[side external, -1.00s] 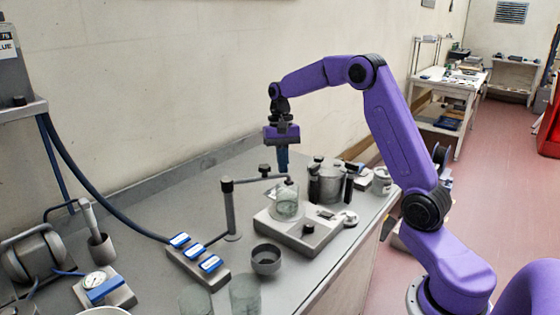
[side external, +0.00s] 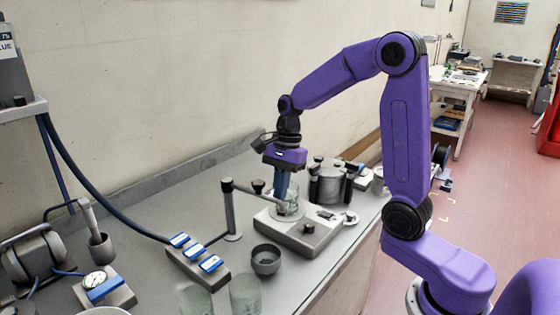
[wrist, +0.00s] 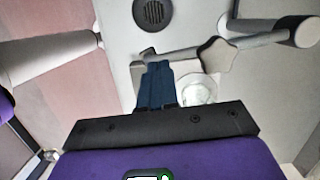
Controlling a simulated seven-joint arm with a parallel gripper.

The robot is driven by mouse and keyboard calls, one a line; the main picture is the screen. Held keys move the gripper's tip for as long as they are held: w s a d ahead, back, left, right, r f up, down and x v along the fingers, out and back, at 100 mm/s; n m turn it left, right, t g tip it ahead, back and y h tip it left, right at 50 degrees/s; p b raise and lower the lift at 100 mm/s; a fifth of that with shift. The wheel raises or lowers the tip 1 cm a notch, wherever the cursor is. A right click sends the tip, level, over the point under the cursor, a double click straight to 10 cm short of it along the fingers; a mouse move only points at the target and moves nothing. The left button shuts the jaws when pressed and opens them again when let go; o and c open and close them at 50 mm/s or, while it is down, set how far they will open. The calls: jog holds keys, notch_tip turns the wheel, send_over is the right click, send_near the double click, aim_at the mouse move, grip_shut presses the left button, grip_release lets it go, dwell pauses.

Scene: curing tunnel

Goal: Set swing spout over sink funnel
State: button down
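The swing spout (side external: 243,187) is a grey arm on an upright post, with a dark knob on top. Its free end reaches the glass beaker area on the grey hotplate. In the wrist view the spout (wrist: 185,52) runs left from its post to just beyond my fingertips. My gripper (side external: 281,192) points down, slightly tilted, by the spout's free end. In the wrist view its blue fingers lie together, beside the spout; whether they touch it is unclear. A dark round cup (side external: 265,259), likely the sink funnel, stands on the bench in front of the spout post.
The glass beaker (side external: 291,193) stands on the hotplate (side external: 325,235), partly behind my fingers. A dark-handled metal pot (side external: 328,183) stands right of it. A block with blue-topped switches (side external: 198,258) is at the left. Two glass beakers stand near the front edge.

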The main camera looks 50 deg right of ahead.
jog(key=shift+s+a+m, duration=0.1)
jog(key=shift+a+m, duration=0.5)
jog(key=shift+a, duration=0.75)
jog(key=shift+s+a+m, duration=0.1)
jog(key=shift+a+m, duration=0.5)
jog(key=shift+a, duration=0.7)
